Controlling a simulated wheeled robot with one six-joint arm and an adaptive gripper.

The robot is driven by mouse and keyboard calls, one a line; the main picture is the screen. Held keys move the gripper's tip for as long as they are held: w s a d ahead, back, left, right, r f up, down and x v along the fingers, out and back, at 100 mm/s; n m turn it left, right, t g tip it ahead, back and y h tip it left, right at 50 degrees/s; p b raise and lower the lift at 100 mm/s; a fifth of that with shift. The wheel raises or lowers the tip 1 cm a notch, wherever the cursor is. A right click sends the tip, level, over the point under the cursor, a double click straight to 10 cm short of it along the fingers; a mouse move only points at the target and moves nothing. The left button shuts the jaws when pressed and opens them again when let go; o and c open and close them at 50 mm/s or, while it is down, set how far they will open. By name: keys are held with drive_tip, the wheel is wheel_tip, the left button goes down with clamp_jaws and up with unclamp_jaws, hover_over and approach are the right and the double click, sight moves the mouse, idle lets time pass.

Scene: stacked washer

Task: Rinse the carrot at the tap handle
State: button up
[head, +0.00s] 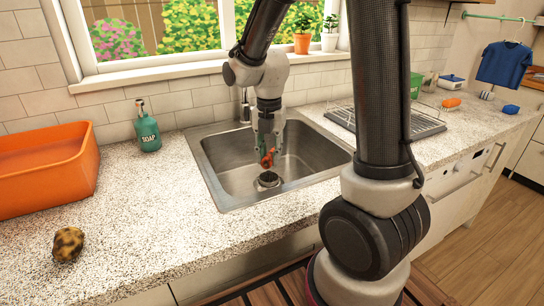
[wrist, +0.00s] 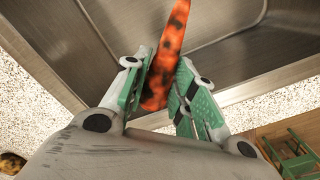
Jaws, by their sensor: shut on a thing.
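The carrot (wrist: 168,50) is orange with dark dirt patches. My gripper (wrist: 163,88) is shut on it, with the green finger pads on either side in the wrist view. In the head view the carrot (head: 268,158) shows as a small orange piece at my gripper (head: 267,145), inside the sink (head: 230,180) and above the drain. The tap (head: 245,106) stands at the back rim of the sink, partly hidden behind my arm. I cannot make out its handle or any running water.
A soap bottle (head: 147,128) stands left of the sink. An orange tub (head: 45,170) and a dirty potato (head: 68,244) are on the left counter. A drying rack (head: 428,124) is to the right.

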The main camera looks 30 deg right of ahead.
drive_tip(key=w+d+f, duration=0.1)
drive_tip(key=w+f, duration=0.1)
drive_tip(key=w, duration=0.7)
drive_tip(key=shift+w+d, duration=0.3)
idle(0.5)
drive_tip(key=shift+s+d, duration=0.1)
drive_tip(key=shift+d, duration=0.5)
drive_tip(key=shift+a, duration=0.15)
drive_tip(key=shift+a, duration=0.45)
drive_tip(key=shift+s+a, duration=0.25)
drive_tip(key=shift+s, duration=1.05)
drive_tip(key=shift+s+a, duration=0.2)
drive_tip(key=shift+s, duration=1.05)
drive_tip(key=shift+s+a, duration=0.25)
drive_tip(key=shift+s, duration=1.05)
